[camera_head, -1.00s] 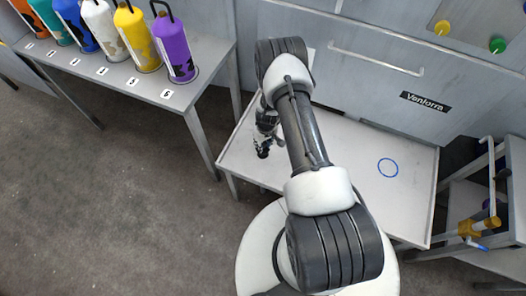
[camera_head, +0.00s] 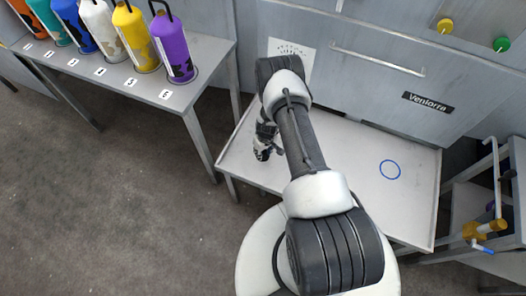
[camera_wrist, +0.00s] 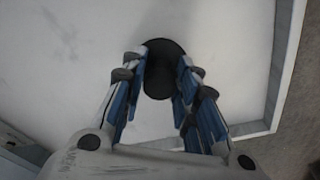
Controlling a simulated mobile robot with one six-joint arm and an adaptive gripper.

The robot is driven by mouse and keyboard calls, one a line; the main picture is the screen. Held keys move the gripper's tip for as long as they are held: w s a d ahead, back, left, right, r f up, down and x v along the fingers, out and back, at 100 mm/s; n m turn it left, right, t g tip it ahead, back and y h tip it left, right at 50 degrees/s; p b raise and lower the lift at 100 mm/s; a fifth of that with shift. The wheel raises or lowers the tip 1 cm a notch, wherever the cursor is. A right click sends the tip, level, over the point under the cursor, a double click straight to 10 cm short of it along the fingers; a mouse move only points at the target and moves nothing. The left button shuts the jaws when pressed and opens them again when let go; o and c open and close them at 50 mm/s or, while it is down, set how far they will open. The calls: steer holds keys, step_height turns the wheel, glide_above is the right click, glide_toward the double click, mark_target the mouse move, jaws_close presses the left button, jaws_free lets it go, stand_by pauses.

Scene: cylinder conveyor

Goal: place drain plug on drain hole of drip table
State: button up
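My gripper (camera_head: 262,155) hangs low over the left part of the drip table (camera_head: 338,185). In the wrist view, my gripper (camera_wrist: 163,68) has its blue-padded fingers around a black round piece, which looks like the drain plug (camera_wrist: 161,78). The wider dark disc of the piece shows at and beyond the fingertips, and a narrower part sits between the pads. I cannot tell whether the piece touches the table.
A blue ring (camera_head: 390,169) marks the table's right part. A raised rim (camera_wrist: 283,70) edges the tabletop. A grey bench (camera_head: 203,65) with several coloured cylinders stands at upper left. A cabinet with a handle (camera_head: 376,61) backs the table, and a grey frame (camera_head: 488,200) stands at right.

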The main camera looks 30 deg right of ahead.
steer(key=shift+o, duration=1.4)
steer(key=shift+r, duration=0.1)
step_height(320, 180, up, 12)
steer(key=s+p, duration=0.1)
steer(key=p, duration=0.3)
step_height(320, 180, up, 18)
steer(key=t, duration=0.1)
glide_above(265, 153)
steer(key=w+a, duration=0.4)
steer(key=s+a+r, duration=0.1)
steer(key=a+r, duration=0.1)
steer(key=r, duration=0.6)
steer(key=s+a+r, duration=0.2)
steer(key=a+r, duration=0.1)
steer(key=r, duration=0.4)
steer(key=s+a+r+t, duration=0.1)
steer(key=s+a+r, duration=0.2)
steer(key=s+r, duration=0.55)
steer(key=s+a+r+t, duration=0.1)
steer(key=s+a+r, duration=0.1)
steer(key=s+r, duration=0.65)
steer(key=s, duration=0.8)
steer(key=shift+s+a+r+m, duration=0.2)
steer(key=shift+s+m, duration=0.05)
steer(key=shift+m, duration=0.15)
